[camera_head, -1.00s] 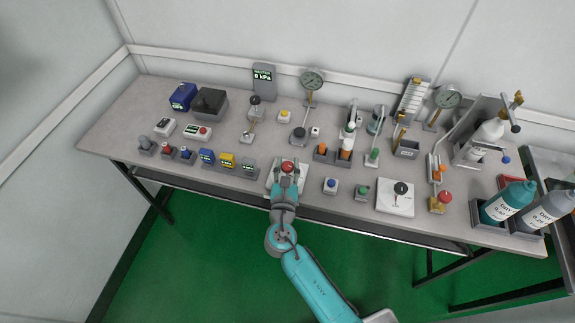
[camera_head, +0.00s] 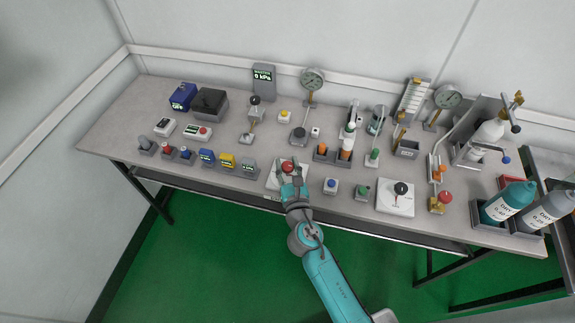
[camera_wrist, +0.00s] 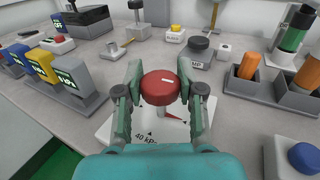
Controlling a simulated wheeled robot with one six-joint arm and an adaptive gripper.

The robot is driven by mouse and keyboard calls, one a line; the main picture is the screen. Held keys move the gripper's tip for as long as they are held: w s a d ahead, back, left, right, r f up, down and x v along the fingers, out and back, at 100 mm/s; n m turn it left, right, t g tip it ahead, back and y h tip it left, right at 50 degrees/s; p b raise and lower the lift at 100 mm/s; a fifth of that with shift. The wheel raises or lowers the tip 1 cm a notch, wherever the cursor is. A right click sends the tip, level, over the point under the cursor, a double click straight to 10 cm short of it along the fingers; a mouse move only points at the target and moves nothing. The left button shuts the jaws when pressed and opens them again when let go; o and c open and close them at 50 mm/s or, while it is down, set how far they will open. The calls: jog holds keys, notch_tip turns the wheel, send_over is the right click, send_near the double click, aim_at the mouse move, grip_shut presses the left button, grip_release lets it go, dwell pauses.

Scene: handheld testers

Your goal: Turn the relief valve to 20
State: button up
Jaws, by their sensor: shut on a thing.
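The relief valve is a red round knob (camera_wrist: 160,88) with a white mark on top, standing over a white plate (camera_wrist: 112,128) with a printed dial; "40 kPa" is readable on it. My gripper (camera_wrist: 160,92) is shut on the knob, one finger on each side, in the wrist view. In the head view the red knob (camera_head: 288,167) and my gripper (camera_head: 289,174) show at the front edge of the bench. Most of the dial is hidden by the knob and my gripper, so I cannot read the setting. The wall display (camera_head: 263,76) reads 0 kPa.
A blue button box (camera_head: 331,186) and a green one (camera_head: 362,192) stand to the right. Blue, yellow and grey testers (camera_head: 227,161) stand to the left. A rack with orange-topped items (camera_head: 335,153) and a dark round knob (camera_head: 299,134) are behind.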

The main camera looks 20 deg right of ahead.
jog(key=o, duration=1.2)
jog(key=shift+c, duration=0.2)
jog(key=shift+s, duration=0.1)
jog(key=s+a, duration=0.2)
jog(key=s, duration=0.9)
jog(key=shift+s, duration=0.35)
jog(key=shift+a, duration=0.1)
